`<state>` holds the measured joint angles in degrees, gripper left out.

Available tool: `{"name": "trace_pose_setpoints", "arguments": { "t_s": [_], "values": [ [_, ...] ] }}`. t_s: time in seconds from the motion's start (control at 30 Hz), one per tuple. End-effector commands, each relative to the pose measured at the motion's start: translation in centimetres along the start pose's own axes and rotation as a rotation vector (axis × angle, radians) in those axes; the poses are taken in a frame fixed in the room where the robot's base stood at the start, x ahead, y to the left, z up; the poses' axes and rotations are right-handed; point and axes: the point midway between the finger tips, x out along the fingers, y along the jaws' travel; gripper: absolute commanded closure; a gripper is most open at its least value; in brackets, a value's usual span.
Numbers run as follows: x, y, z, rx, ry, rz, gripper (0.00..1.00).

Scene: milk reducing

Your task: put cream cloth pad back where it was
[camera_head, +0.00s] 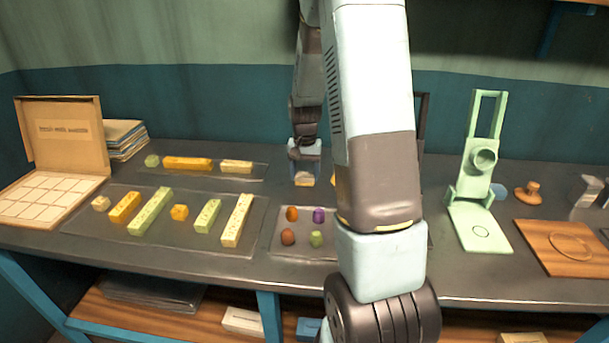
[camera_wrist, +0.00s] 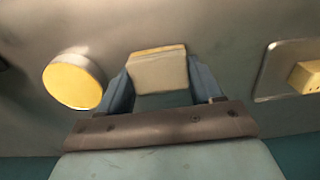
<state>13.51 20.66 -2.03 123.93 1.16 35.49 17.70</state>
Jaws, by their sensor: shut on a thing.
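The cream cloth pad (camera_wrist: 158,72) is a small pale block with a tan-yellow edge. In the wrist view it sits between the two blue fingers of my gripper (camera_wrist: 158,82), which is shut on it. In the head view my gripper (camera_head: 304,170) points down over the back middle of the table, and the pad (camera_head: 304,180) shows small at its tip. I cannot tell whether the pad touches the table top.
A round yellow thing (camera_wrist: 74,82) lies left of the pad in the wrist view. A dark tray (camera_head: 255,170) with colored blocks lies to the left. A tray with several small pieces (camera_head: 290,250) lies in front. A green stand (camera_head: 480,160) is at right.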

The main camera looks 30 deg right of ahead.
Motion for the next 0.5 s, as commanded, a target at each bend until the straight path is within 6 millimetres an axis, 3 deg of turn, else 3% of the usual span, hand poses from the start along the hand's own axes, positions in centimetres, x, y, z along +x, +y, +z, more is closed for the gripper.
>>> {"name": "trace_pose_setpoints", "arguments": {
  "t_s": [0.1, 0.4, 0.43, 0.5],
  "values": [
    [0.90, 0.00, 0.02, 0.000, -0.001, 0.000, 0.64],
    [1.03, -0.01, 0.02, 0.000, 0.000, 0.000, 0.64],
    [1.07, -0.01, 0.02, 0.000, 0.000, 0.000, 0.34],
    [1.03, -0.01, 0.02, 0.000, 0.001, 0.000, 0.27]
  ]
}}
